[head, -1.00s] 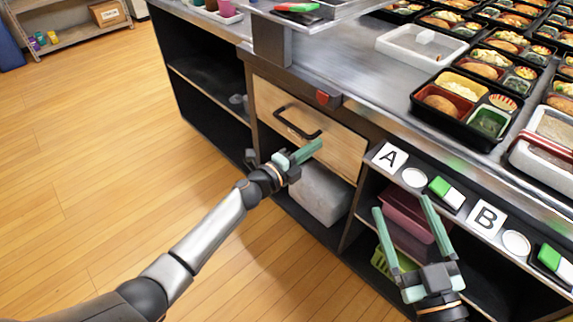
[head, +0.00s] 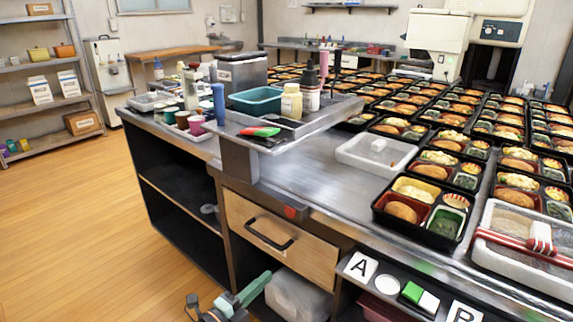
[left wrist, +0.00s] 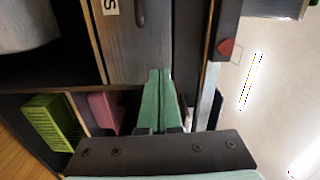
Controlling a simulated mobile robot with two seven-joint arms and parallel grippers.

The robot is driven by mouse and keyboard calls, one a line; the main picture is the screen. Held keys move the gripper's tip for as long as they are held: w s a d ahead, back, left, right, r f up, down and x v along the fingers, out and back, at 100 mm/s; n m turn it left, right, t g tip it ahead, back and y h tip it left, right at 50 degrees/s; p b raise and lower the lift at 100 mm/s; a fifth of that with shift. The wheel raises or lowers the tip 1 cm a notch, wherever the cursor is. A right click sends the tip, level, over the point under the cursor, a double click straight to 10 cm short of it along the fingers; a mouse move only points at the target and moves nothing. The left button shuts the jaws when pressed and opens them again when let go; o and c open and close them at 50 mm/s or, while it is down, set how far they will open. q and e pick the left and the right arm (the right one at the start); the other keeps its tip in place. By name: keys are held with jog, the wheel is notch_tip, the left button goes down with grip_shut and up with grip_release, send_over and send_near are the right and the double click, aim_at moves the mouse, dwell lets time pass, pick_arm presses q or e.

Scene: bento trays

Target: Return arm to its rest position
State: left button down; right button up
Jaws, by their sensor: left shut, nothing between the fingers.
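My left gripper (head: 262,284) shows at the bottom of the head view, in front of the counter and below the wooden drawer (head: 275,240). In the left wrist view its two green fingers (left wrist: 158,82) lie together, shut with nothing between them. Most of my left arm is below the edge of the head view. My right gripper is in neither current view.
The counter (head: 310,185) carries many bento trays (head: 420,213) and a white shallow tray (head: 376,152). A raised shelf (head: 300,130) holds bottles and a teal bin (head: 255,101). A green basket (left wrist: 50,122) sits in the lower shelf. Open wooden floor (head: 75,225) lies left.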

pick_arm(q)
jog(key=s+a+f+n+y, duration=0.1)
jog(key=s+a+n+y, duration=0.3)
jog(key=s+n, duration=0.55)
jog(key=s+a+f+n+y, duration=0.1)
jog(key=s+a+n+y, duration=0.2)
jog(key=s+n, duration=0.7)
jog(key=s+a+r+n+g+y+p, duration=0.1)
jog(key=s+r+g+p, duration=0.4)
jog(key=p, duration=1.6)
jog(key=shift+s+a+n+y, duration=0.3)
jog(key=shift+s+a+n, duration=0.55)
jog(key=shift+s+n, duration=0.35)
pick_arm(e)
jog(key=s+d+r+m+g+h, duration=0.1)
jog(key=s+d+r+g, duration=0.1)
jog(key=s+r+g, duration=0.2)
jog(key=shift+s+r+m+h, duration=0.35)
jog(key=shift+s+r, duration=0.3)
jog(key=shift+s, duration=1.1)
pick_arm(q)
jog(key=shift+r, duration=0.1)
